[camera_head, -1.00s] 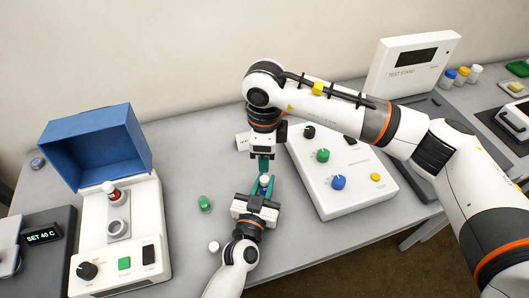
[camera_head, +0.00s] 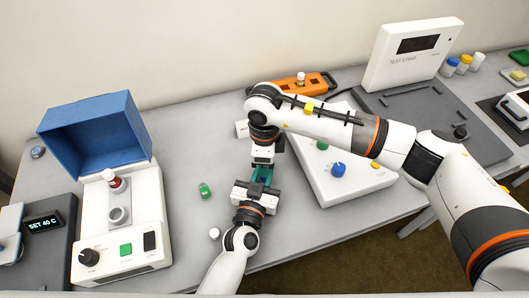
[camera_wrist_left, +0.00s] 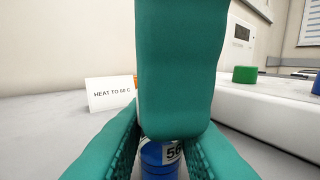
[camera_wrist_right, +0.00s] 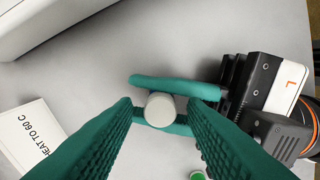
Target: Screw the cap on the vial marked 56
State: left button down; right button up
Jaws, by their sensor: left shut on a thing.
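The vial marked 56 (camera_wrist_left: 160,158) has a blue body with a white label and stands upright between the teal fingers of my left gripper (camera_head: 260,184), which is shut on it. A round white cap (camera_wrist_right: 160,109) shows from above over the vial, between the fingers of my right gripper (camera_wrist_right: 160,105). Those fingers look apart, with a small gap on each side of the cap. In the left wrist view a right finger (camera_wrist_left: 180,65) stands in front and hides the cap and the vial's top. Whether the cap is seated cannot be seen.
A green vial (camera_head: 204,190) and a small white piece (camera_head: 214,233) are on the table to the left. A white control box (camera_head: 345,185) stands close on the right. A "HEAT TO 60 C" card (camera_wrist_right: 35,138) and an orange device (camera_head: 300,87) are behind.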

grip_shut()
dwell(0.4)
jog(key=m, duration=0.3)
grip_release()
